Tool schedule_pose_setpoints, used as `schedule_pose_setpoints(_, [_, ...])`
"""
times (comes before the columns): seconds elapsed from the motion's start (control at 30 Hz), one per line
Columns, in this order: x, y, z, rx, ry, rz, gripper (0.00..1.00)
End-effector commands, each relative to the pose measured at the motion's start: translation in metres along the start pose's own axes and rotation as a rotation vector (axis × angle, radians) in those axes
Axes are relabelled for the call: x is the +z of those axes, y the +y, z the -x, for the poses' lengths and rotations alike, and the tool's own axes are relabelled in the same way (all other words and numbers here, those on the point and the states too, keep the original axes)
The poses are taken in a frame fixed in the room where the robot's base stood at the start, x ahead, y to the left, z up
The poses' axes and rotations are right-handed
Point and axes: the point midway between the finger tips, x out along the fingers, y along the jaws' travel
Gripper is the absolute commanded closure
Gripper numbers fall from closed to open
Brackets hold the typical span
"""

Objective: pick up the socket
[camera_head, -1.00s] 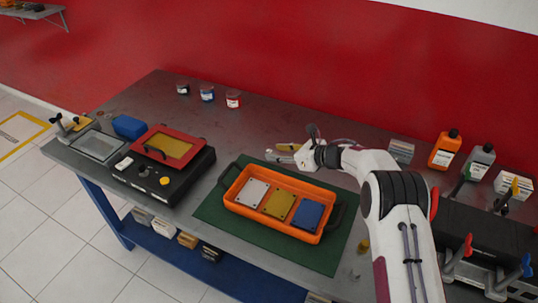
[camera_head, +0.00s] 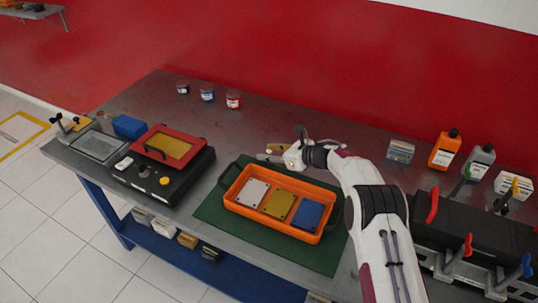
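I cannot make out a socket for certain in this view. My gripper (camera_head: 268,152) is above the table behind the orange tray (camera_head: 232,205), pointing left. Its two fingers look spread apart, with nothing visible between them. My arm reaches in from the lower right and covers the table area to the right of the tray, so small things there are hidden.
The tray holds a white, a yellow and a blue plate on a green mat (camera_head: 213,219). A black device with a red frame (camera_head: 190,137) stands left. Three small jars (camera_head: 207,93) stand behind.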

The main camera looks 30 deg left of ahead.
Motion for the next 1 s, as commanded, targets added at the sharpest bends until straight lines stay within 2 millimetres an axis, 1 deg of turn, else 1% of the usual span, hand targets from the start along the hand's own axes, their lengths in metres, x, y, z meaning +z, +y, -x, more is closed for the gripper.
schedule_pose_setpoints(0.27, [0.0002,-0.0001,0.0002,0.0,0.0,0.0,0.65])
schedule_pose_setpoints(0.3, [0.0002,-0.0001,0.0002,0.0,0.0,0.0,0.75])
schedule_pose_setpoints(0.4, [0.0002,-0.0001,0.0003,0.0,0.0,0.0,1.0])
schedule_pose_setpoints(0.83, [0.0014,-0.0002,0.0007,0.0,-0.001,0.001,1.0])
schedule_pose_setpoints(1.0, [0.0077,-0.0005,0.0036,-0.001,-0.001,0.002,1.0])
